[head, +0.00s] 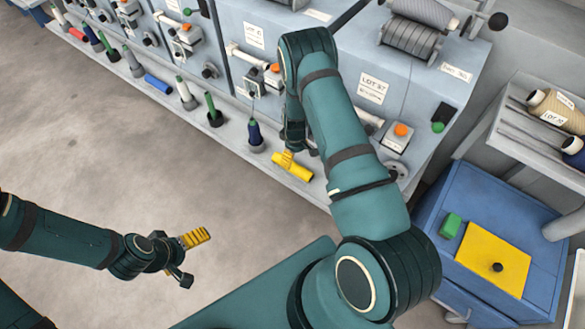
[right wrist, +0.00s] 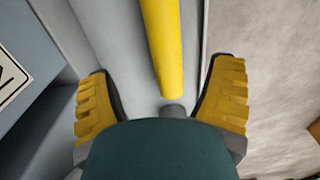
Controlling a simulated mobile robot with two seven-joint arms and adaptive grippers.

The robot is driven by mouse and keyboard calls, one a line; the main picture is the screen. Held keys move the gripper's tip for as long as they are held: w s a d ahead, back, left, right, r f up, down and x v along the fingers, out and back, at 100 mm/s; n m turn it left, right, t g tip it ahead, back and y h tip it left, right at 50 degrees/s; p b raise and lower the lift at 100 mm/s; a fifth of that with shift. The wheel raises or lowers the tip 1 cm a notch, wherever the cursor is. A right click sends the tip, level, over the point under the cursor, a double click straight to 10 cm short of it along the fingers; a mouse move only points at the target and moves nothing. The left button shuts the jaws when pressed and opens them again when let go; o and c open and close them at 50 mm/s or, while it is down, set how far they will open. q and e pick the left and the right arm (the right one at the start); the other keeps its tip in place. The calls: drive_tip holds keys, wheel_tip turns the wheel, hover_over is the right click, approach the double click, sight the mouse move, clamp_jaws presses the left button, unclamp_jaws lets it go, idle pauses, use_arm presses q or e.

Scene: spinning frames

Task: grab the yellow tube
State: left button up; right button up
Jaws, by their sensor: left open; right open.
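The yellow tube (head: 298,171) lies on the grey ledge at the front of the machine, below my right arm. My right gripper (head: 286,155) is above its left part in the head view, partly hidden by my arm. In the right wrist view the tube (right wrist: 163,45) runs down from the top edge and its near end shows between the open yellow fingers of my right gripper (right wrist: 164,72). There is space on both sides of it. My left gripper (head: 194,257) is open and empty over the floor, far from the tube.
A dark blue spool (head: 255,133) stands on the ledge just left of the tube. Several other spools and a blue tube (head: 158,84) are further left. A blue cabinet (head: 470,215) with a yellow panel (head: 490,259) stands at right. The floor at left is clear.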

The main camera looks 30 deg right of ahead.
sight(293, 165)
wheel_tip(293, 165, down, 3)
drive_tip(key=shift+a+f+b, duration=0.15)
drive_tip(key=shift+f+b, duration=0.3)
drive_tip(key=shift+f, duration=0.9)
drive_tip(key=shift+a+f+b, duration=0.15)
drive_tip(key=shift+f+b, duration=0.3)
drive_tip(key=shift+f, duration=0.85)
drive_tip(key=shift+s, duration=0.1)
drive_tip(key=c, duration=1.1)
